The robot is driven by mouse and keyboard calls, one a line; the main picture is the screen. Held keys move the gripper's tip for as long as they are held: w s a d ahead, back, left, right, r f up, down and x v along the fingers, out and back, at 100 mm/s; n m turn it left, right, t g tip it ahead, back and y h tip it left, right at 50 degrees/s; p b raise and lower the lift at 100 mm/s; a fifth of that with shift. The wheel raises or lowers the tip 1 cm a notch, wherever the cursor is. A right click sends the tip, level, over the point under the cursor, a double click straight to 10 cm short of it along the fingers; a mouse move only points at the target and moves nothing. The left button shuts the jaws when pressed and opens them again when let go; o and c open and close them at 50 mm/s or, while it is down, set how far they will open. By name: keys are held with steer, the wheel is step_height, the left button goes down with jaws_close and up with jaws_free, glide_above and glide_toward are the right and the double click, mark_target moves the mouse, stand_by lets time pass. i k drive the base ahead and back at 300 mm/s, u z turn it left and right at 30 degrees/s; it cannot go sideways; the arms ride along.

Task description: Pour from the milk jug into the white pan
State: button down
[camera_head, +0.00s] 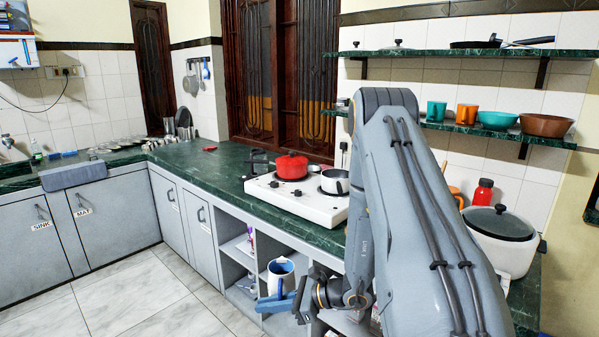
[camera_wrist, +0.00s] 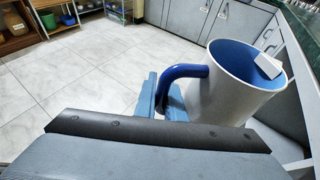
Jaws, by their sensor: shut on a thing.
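The milk jug (camera_head: 284,270) is white outside, with a blue inside and a blue handle. It is roughly upright in front of the open shelves, below counter height. The wrist view shows the jug (camera_wrist: 228,98) close up at the right, with a small white angular shape at its mouth. My gripper (camera_head: 278,302) is shut on the jug's handle; its blue fingers (camera_wrist: 160,100) show beside the handle's lower end. The white pan (camera_head: 335,181) stands on the white stove (camera_head: 300,198), on the counter above and right of the jug. My arm stands close to its right side.
A red pot (camera_head: 291,166) is beside the pan on the stove. The green counter (camera_head: 215,165) edge and open shelves (camera_head: 238,250) lie near the jug. A large lidded pot (camera_head: 500,240) is at the right. The tiled floor (camera_head: 140,300) at left is clear.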

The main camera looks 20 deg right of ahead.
mark_target(332, 181)
steer(key=u, duration=1.15)
steer(key=i, duration=2.1)
steer(key=z, duration=3.3)
steer(key=i, duration=0.2)
steer(key=z, duration=0.1)
